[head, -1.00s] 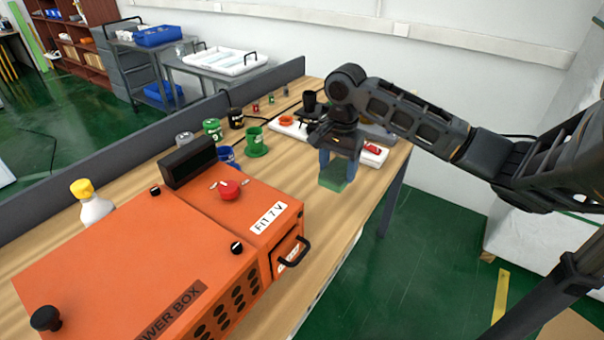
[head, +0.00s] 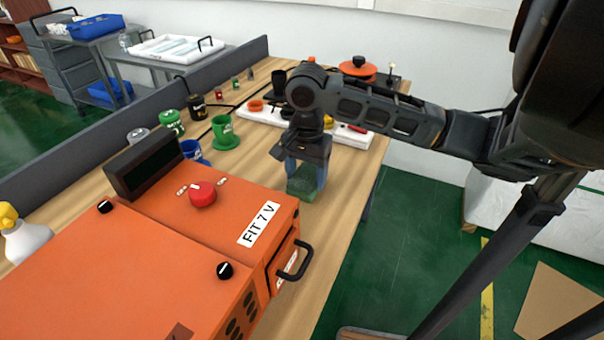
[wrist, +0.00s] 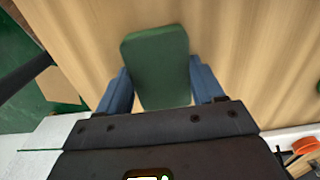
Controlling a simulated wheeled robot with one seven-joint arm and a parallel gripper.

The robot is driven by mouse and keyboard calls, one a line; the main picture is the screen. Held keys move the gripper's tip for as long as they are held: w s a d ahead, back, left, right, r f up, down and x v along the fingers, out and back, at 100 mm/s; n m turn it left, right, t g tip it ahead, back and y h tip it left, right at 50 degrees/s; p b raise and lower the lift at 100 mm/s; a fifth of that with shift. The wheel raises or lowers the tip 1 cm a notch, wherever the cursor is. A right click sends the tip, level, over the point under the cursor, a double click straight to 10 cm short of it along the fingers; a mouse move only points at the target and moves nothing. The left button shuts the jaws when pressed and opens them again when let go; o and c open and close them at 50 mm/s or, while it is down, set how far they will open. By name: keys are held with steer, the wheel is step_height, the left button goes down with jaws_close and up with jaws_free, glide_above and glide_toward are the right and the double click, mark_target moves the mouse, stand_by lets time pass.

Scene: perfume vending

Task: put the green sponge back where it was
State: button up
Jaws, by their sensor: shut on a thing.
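The green sponge (head: 301,186) is between the fingers of my gripper (head: 305,172), over the wooden table (head: 330,215) behind the orange power box. In the wrist view the sponge (wrist: 157,60) is a dark green block with rounded corners. The blue fingers of my gripper (wrist: 160,88) stand on both sides of it, shut on it. The sponge is low over the tabletop; I cannot tell whether it touches the wood.
The orange power box (head: 130,270) fills the near table. A green cup on a saucer (head: 224,131), a blue cup (head: 193,152) and several cans stand to the left. A white tray (head: 356,139) and an orange-lidded pot (head: 358,68) are behind. Bare wood lies around the sponge.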

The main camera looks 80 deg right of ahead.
mark_target(306, 177)
steer(key=o, duration=1)
step_height(306, 177, up, 12)
steer(key=p, duration=0.1)
stand_by(0.8)
